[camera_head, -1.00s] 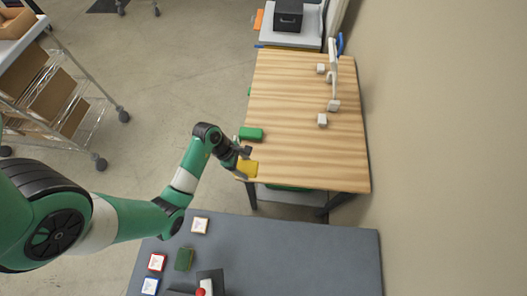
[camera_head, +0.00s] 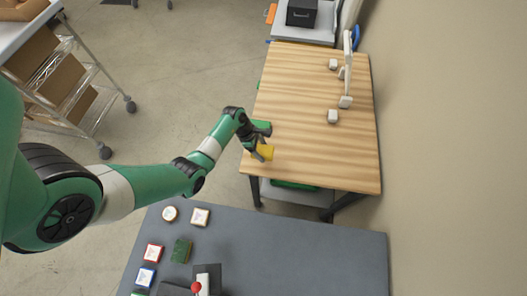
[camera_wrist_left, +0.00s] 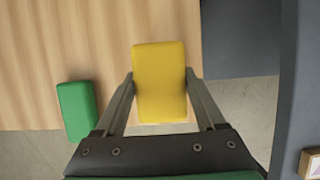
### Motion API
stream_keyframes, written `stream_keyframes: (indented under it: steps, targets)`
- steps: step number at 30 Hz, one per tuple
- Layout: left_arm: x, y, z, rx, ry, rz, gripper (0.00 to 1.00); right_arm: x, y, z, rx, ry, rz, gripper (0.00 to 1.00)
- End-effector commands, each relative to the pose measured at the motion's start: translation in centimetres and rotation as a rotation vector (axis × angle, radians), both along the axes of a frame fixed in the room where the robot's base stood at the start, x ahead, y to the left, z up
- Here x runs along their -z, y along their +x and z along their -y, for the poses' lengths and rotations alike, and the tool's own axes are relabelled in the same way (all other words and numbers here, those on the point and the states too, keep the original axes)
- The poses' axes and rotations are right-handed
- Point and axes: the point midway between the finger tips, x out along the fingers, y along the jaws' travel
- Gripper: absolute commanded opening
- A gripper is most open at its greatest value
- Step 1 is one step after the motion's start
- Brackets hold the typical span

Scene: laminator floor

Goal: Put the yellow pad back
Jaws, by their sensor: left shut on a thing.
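The yellow pad (camera_head: 265,152) is between the fingers of my left gripper (camera_head: 260,146), near the front left corner of the wooden table. In the left wrist view, the yellow pad (camera_wrist_left: 160,75) sits between both fingertips of the gripper (camera_wrist_left: 159,80), which is shut on its sides. My right gripper is not in view.
A green pad (camera_head: 262,128) lies at the wooden table's (camera_head: 310,95) left edge, close to my gripper. White blocks (camera_head: 333,117) stand on its right side. A grey table (camera_head: 310,250) in front holds several tiles, a dark green pad (camera_head: 181,250) and a red-knobbed device (camera_head: 203,285).

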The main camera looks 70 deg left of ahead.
Motion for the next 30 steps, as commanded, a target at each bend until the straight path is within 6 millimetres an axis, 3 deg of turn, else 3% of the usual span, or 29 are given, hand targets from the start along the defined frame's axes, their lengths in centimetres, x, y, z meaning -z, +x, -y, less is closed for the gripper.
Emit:
stream_keyframes:
  steps: [1,8,14,25,26,30]
  targets:
    - [0.9,0.4,-0.4,0.000,0.000,0.001,0.20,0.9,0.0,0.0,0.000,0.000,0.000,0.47]
    - [1.5,0.9,-0.8,-0.001,0.000,0.000,0.20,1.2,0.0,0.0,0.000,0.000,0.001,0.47]
    - [4.5,1.0,-0.9,-0.001,-0.001,-0.001,0.20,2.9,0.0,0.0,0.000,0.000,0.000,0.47]
    - [4.9,1.0,-0.8,-0.001,0.000,0.000,0.20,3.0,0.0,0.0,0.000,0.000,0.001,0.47]
    - [4.9,1.0,-0.8,-0.001,0.000,0.000,0.73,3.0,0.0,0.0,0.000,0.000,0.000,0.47]
    - [4.8,1.0,-0.8,-0.001,0.000,0.000,0.99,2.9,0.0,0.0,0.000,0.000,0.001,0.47]
